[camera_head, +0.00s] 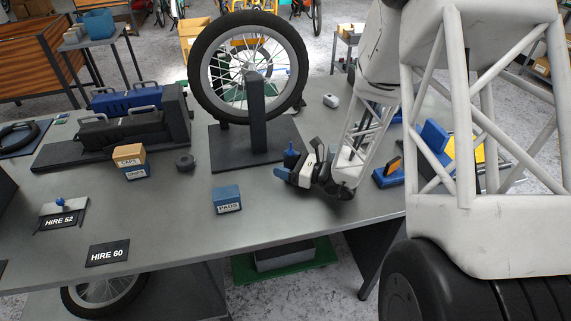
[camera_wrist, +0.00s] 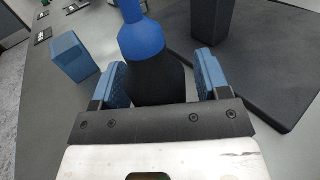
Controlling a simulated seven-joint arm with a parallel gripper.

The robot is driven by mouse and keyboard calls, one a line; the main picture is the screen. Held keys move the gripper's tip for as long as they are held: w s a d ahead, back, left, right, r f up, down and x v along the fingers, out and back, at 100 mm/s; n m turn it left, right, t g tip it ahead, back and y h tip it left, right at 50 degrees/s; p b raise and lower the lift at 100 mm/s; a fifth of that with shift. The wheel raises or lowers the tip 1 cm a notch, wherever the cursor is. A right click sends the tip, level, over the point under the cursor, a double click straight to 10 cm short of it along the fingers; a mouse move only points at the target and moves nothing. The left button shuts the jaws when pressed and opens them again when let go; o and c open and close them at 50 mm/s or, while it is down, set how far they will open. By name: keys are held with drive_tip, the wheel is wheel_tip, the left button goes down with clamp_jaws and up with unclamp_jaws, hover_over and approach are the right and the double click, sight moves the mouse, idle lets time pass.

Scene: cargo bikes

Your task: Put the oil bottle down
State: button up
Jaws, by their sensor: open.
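The oil bottle has a dark body (camera_wrist: 158,78) and a blue top, and in the wrist view it lies between the two blue finger pads of my gripper (camera_wrist: 160,72). The jaws are open around it, with a small gap visible beside the body. In the head view the blue top of the oil bottle (camera_head: 291,157) sticks up upright between the fingers of my gripper (camera_head: 296,170), low over the grey workbench (camera_head: 255,210). The fingers hide the bottle's lower part, so its base cannot be seen.
A wheel (camera_head: 249,70) stands in a dark truing stand (camera_head: 257,125) just behind the gripper. A blue PADS box (camera_head: 227,200) sits to the left. Blue items (camera_head: 388,174) lie right of my gripper. The bench front between the PADS box and gripper is clear.

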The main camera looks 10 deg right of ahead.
drive_tip(key=shift+d+r, duration=0.1)
drive_tip(key=shift+r, duration=0.05)
drive_tip(key=shift+v, duration=5.9)
